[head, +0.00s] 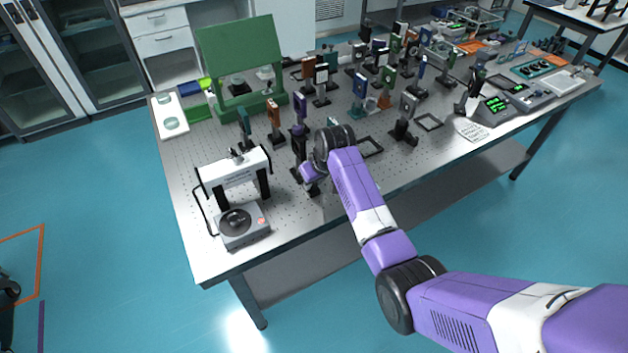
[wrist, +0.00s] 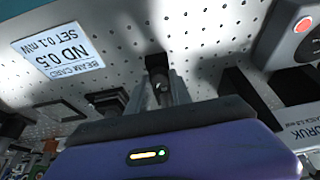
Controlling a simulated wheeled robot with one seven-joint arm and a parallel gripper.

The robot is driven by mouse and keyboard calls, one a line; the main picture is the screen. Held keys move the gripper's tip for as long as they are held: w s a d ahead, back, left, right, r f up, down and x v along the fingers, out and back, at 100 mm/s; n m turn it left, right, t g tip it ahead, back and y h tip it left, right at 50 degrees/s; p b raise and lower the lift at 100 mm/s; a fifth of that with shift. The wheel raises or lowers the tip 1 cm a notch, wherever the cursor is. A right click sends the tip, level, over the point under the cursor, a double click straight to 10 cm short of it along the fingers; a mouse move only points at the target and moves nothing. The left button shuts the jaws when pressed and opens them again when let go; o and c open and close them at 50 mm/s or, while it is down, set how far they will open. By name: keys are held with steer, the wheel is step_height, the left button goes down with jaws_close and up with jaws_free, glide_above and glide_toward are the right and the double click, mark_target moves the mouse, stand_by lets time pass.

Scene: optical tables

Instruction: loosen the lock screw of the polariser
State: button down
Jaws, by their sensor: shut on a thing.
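No label shows that this mount is the polariser. In the wrist view my gripper (wrist: 161,92) points down, with its two grey fingers close together around a small dark part (wrist: 159,70). It is shut on this part, which looks like the lock screw. The fingers cover much of the part, and its link to the post cannot be made out.
A white stand (head: 233,172) and a grey box with a round dark top (head: 242,226) are at left. An orange mount (head: 273,118) and green mount (head: 244,125) stand close by. A card (wrist: 62,50) lies on the table (wrist: 115,22). Several mounts crowd farther back.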

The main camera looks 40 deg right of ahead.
steer(key=m, duration=0.2)
steer(key=m+h, duration=0.1)
steer(key=m, duration=0.1)
steer(key=shift+w+a+m+g+h, duration=0.15)
steer(key=shift+m+g+h, duration=0.15)
steer(key=shift+g, duration=0.1)
steer(key=m+g+h+b, duration=0.1)
steer(key=m, duration=0.3)
steer(key=shift+w+m, duration=0.1)
steer(key=shift+m, duration=0.2)
steer(key=m+g+b, duration=0.1)
steer(key=m, duration=0.1)
steer(key=m+g+b, duration=0.1)
steer(key=m+b, duration=0.1)
steer(key=shift+w+f+h, duration=0.1)
steer(key=shift+h, duration=0.3)
steer(key=shift+m+g+b, duration=0.7)
steer(key=shift+m+b, duration=0.6)
steer(key=shift+m, duration=0.6)
steer(key=c, duration=1.1)
jaws_free()
steer(key=shift+c, duration=0.2)
steer(key=shift+r, duration=0.2)
